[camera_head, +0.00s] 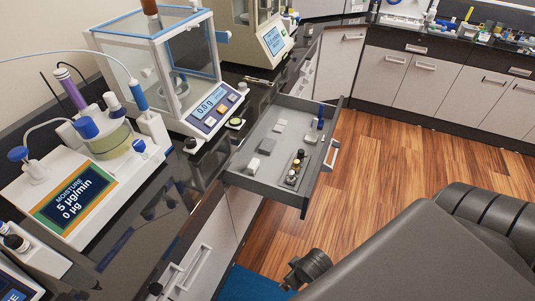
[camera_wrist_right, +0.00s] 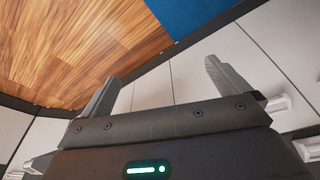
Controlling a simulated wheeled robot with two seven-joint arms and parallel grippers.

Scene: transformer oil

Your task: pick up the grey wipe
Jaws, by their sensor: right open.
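An open grey drawer (camera_head: 238,179) juts out from under the counter in the head view. Several small flat pieces lie in it: a darker grey one (camera_head: 267,146), a pale one (camera_head: 280,126), another pale one (camera_head: 283,138) and a light block (camera_head: 252,165). I cannot tell for sure which is the grey wipe. My right gripper (camera_wrist_right: 161,69) is open and empty in the right wrist view, facing cabinet fronts and floor, with no drawer contents between its fingers. My left gripper is not in view.
Small dark-bodied bottles (camera_head: 295,170) stand at the drawer's front right, and a blue item (camera_head: 320,124) is at its far right. A balance (camera_head: 212,108) and a moisture meter (camera_head: 75,200) stand on the counter (camera_head: 125,255).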

